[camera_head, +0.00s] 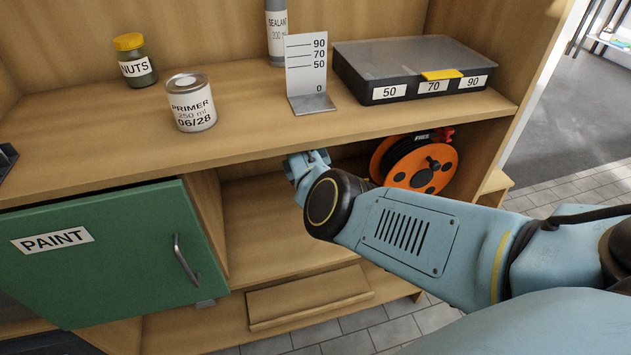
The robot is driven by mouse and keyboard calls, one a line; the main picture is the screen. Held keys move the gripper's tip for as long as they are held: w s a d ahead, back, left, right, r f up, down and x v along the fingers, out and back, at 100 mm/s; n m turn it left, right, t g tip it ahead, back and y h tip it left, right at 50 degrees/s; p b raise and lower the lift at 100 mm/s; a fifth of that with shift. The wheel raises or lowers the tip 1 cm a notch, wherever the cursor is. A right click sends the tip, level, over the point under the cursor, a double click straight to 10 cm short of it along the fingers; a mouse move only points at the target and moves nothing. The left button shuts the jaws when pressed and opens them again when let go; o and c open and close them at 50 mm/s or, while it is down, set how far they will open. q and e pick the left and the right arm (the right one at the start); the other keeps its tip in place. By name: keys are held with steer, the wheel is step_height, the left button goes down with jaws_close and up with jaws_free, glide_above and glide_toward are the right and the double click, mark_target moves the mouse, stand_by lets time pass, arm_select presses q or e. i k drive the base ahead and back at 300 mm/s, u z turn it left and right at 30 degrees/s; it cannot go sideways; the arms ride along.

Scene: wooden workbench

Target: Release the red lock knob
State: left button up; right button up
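An orange cable reel (418,164) with black spots stands in the open compartment under the upper shelf board, at the right. A small red knob (446,134) shows at its top right, beside a dark label that seems to read "FREE". My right arm comes in from the right and passes in front of the reel's lower edge. My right gripper (304,165) is at the shelf's front edge, left of the reel and clear of the red knob. Its fingers are not clear enough to tell open from shut. My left gripper is not in view.
On the shelf stand a nuts jar (134,61), a primer can (190,103), a sealant bottle (277,32), a height gauge (308,72) and a labelled case (405,70). A green paint door (110,255) is at lower left. The compartment's left part is empty.

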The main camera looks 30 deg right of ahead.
mark_target(444, 134)
steer(key=k, duration=1.5)
